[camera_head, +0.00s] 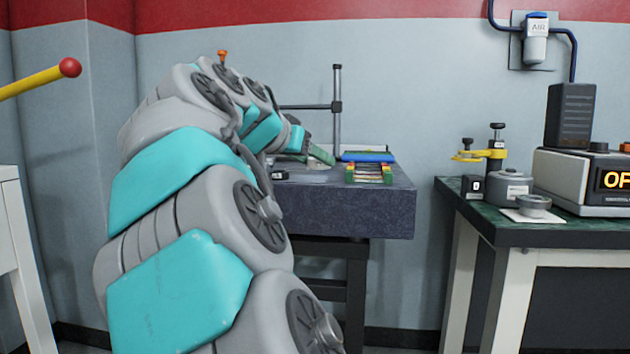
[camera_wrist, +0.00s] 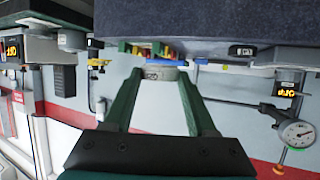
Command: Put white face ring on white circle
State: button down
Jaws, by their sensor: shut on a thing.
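My gripper (camera_wrist: 160,82) reaches down between two long green fingers in the wrist view, which looks upside down. It is shut on a pale grey-white round piece (camera_wrist: 160,73), seen edge-on with a small dark label; it seems to be the white face ring. In the head view my gripper (camera_head: 318,156) shows as a green finger over the dark granite table (camera_head: 350,212), partly hidden by my arm. A pale patch (camera_head: 315,177) lies below it, too small to identify. I cannot make out the white circle clearly.
A post with a crossbar (camera_head: 337,110) rises behind. The wrist view shows a dial gauge (camera_wrist: 298,133). A separate green-topped bench (camera_head: 580,233) at right holds a grey ring (camera_head: 534,203) and a canister (camera_head: 511,187).

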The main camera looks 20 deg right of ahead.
jog(key=p, duration=0.1)
send_over(308, 180)
jog(key=s+a, duration=0.1)
jog(key=s, duration=0.2)
jog(key=shift+a+f, duration=0.15)
jog(key=shift+f, duration=0.4)
jog(key=shift+w+d+f+p, duration=0.1)
jog(key=shift+w+d+p, duration=0.15)
jog(key=shift+w, duration=0.2)
jog(key=shift+w+d+p, duration=0.15)
jog(key=shift+w+p, duration=0.1)
jog(key=shift+w, duration=0.2)
jog(key=shift+w, duration=0.1)
jog(key=shift+w+d+f+p, duration=0.15)
jog(key=shift+w+d+p, duration=0.2)
jog(key=shift+w, duration=0.2)
jog(key=shift+f+b, duration=0.4)
jog(key=shift+f, duration=0.25)
jog(key=shift+f+b, duration=0.35)
jog(key=shift+f, duration=0.55)
